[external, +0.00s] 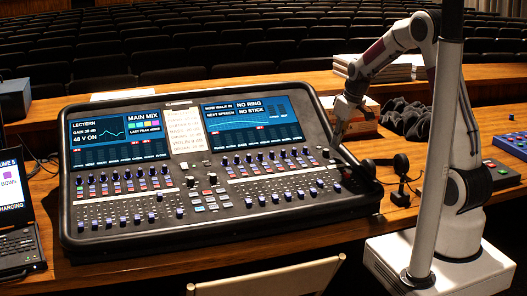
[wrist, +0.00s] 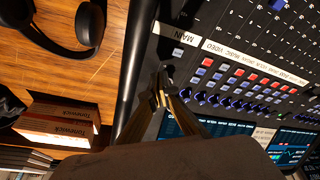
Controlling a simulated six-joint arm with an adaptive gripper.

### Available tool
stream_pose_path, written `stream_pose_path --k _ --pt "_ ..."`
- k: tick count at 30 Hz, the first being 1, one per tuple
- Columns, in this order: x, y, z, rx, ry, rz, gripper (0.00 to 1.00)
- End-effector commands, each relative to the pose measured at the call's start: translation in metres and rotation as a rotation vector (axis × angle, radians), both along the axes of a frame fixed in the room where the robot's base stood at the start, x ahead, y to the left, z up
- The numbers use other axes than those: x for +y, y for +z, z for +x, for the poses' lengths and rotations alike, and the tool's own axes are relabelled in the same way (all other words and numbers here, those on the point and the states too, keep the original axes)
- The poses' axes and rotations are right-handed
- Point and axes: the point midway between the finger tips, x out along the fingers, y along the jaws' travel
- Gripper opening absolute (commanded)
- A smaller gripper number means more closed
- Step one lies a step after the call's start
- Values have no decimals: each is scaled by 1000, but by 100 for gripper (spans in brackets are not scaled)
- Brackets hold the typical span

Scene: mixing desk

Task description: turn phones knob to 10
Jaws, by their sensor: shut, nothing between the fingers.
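The mixing desk (external: 215,228) is a wide black console with two screens, rows of knobs, coloured buttons and faders. My gripper (external: 338,142) is over the desk's right edge, pointing down, with its fingers together. I cannot tell whether the fingers touch that knob. No label reading "phones" is legible, so I cannot tell which knob is the phones knob or its setting.
Headphones (wrist: 88,25) lie on the wood just off the desk's right edge. Boxes (wrist: 57,125) and a black cloth (external: 405,118) are behind them. A laptop (external: 18,225) stands at the left. A chair back (external: 268,280) is in front.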

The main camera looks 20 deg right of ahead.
Motion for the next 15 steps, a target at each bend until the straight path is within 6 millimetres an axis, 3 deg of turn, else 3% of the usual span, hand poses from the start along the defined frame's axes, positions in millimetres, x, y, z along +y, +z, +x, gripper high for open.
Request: stream_pose_path --k 6,15 --pt "0 -15 2 1 -2 1 0" --pt "0 -21 2 -1 -1 1 0"
